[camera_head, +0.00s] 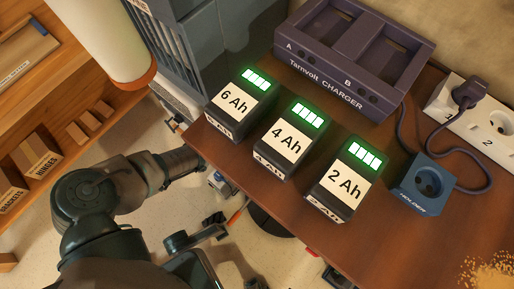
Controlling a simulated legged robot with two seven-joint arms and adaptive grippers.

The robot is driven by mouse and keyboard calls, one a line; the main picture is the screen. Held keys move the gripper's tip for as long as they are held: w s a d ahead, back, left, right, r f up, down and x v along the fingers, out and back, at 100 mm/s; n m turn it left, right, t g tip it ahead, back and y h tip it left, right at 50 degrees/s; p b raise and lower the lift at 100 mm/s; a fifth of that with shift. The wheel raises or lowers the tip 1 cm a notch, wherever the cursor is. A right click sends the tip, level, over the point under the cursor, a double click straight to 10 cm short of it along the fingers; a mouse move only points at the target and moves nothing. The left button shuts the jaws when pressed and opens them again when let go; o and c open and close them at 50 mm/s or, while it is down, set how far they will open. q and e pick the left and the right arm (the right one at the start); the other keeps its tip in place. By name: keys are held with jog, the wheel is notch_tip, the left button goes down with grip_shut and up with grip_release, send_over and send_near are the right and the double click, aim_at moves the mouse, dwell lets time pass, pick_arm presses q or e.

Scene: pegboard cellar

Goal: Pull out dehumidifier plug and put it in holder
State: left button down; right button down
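A dark plug (468,93) sits in a socket of the white power strip (463,125) at the right. Its dark cord (487,170) loops down beside the holder. The holder (424,183) is a blue block with a round socket-like recess on top, empty, labelled HOLDER, on the brown table. A dark arm of mine (90,195) comes in from the left and ends near the table's left edge, apart from plug and holder.
Three batteries, 6 Ah (237,104), 4 Ah (287,141) and 2 Ah (342,182), stand in a row on the table (395,240). A Tamvolt charger (325,82) with two empty bays is behind them. Wooden shelves (50,125) stand at left.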

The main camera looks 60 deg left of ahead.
pick_arm(q)
jog(key=shift+w+d, duration=0.1)
jog(key=shift+d, duration=0.15)
dwell(0.5)
jog(key=shift+d+f, duration=0.25)
jog(key=shift+f, duration=0.15)
dwell(0.6)
jog(key=shift+w+d+f, duration=0.15)
jog(key=shift+d+f, duration=0.1)
jog(key=shift+f, duration=0.1)
dwell(1.6)
jog(key=shift+d, duration=0.25)
dwell(0.5)
